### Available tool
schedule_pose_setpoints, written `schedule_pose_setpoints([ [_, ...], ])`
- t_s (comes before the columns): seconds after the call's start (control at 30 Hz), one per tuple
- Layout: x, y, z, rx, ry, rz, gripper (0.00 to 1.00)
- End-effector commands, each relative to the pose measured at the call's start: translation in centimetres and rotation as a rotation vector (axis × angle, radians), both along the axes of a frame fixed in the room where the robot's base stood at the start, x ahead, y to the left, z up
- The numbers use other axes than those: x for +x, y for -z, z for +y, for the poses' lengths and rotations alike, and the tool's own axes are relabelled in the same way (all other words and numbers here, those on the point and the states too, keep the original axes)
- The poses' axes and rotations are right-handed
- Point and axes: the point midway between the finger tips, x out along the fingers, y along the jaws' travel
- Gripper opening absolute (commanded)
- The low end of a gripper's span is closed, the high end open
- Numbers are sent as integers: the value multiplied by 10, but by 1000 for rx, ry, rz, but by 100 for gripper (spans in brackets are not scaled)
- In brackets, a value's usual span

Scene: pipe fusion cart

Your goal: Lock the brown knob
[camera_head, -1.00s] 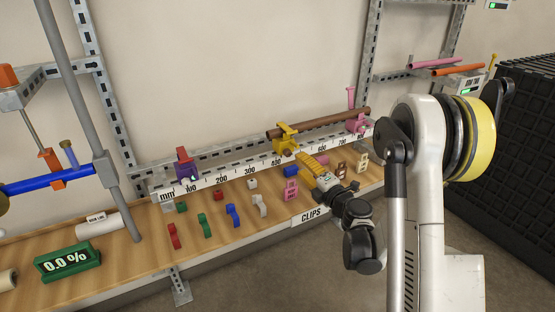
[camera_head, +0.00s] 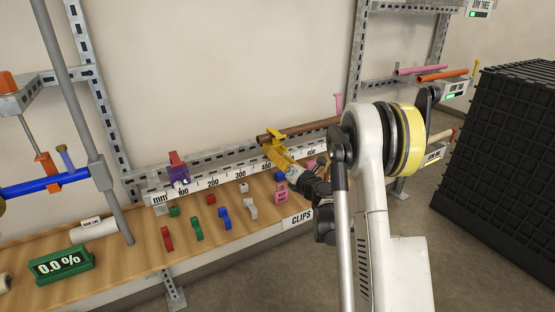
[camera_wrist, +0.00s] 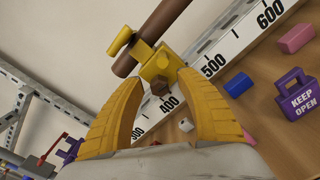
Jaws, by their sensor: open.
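The brown knob (camera_wrist: 161,87) is a small brown piece on the near face of a yellow clamp (camera_wrist: 158,64) in the wrist view. The clamp sits on a brown pipe (camera_wrist: 160,32) above the ruler; in the head view the clamp (camera_head: 276,135) and pipe (camera_head: 305,127) show at the back of the bench. My gripper (camera_wrist: 161,77) is open, with its two ribbed yellow fingers on either side of the knob and tips near the clamp. I cannot tell whether the fingers touch it. In the head view my gripper (camera_head: 277,152) covers the clamp's lower part, and the knob is hidden.
A white ruler (camera_head: 228,180) runs along the bench. Several coloured clips, such as a red one (camera_head: 167,238), lie in front. A purple tag reading KEEP OPEN (camera_wrist: 297,100) and a blue block (camera_wrist: 238,84) lie right of my gripper. A purple clamp (camera_head: 178,167) stands left.

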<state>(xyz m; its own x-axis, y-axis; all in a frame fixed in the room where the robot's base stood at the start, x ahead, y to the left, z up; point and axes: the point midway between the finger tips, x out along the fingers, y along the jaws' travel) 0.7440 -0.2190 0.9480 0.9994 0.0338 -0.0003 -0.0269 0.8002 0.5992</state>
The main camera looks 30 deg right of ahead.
Motion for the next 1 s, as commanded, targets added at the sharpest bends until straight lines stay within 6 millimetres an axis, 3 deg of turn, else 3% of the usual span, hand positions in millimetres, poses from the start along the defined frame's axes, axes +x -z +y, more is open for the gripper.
schedule_pose_setpoints([
  [0.13, 10, 0, 1, 0, 0, 0, 43],
  [0.4, 11, -1, 0, 1, 0, 0, 43],
  [0.53, 11, -1, 0, 1, 0, 0, 5],
  [0.57, 11, -1, 0, 1, 0, 0, 0],
  [1.0, 11, -1, 0, 32, 0, 1, 0],
])
